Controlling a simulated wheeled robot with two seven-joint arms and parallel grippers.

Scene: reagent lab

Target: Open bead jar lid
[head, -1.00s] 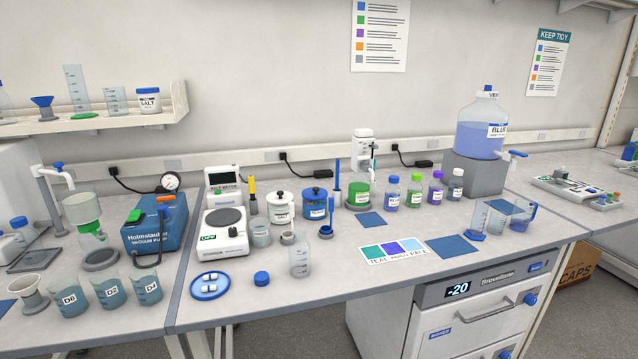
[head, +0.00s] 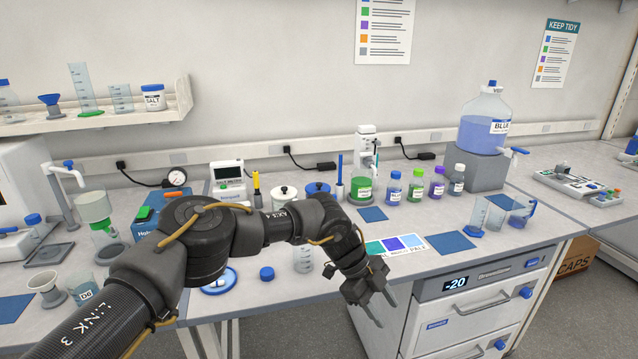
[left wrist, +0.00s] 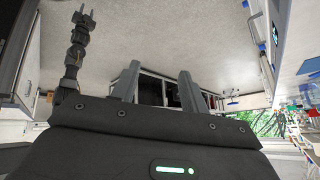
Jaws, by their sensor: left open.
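Two lidded jars stand side by side at the middle of the bench in the head view: one with a white knobbed lid (head: 284,193) and one with a blue lid (head: 317,189). Both lids sit on. I cannot tell which one is the bead jar; my left arm hides their bodies and labels. My left gripper (head: 384,308) is open and empty, in front of the bench edge by the freezer front, well away from the jars. Its two fingers also show apart in the left wrist view (left wrist: 158,85). My right gripper (left wrist: 84,18) shows small in the left wrist view, its jaw state unclear.
Several small capped bottles (head: 415,187), a green-filled container (head: 361,189) and a blue mat (head: 372,214) stand right of the jars. A colour card (head: 412,243) lies near the front edge. A loose blue cap (head: 267,273) lies at the front. The freezer (head: 470,318) is under the bench.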

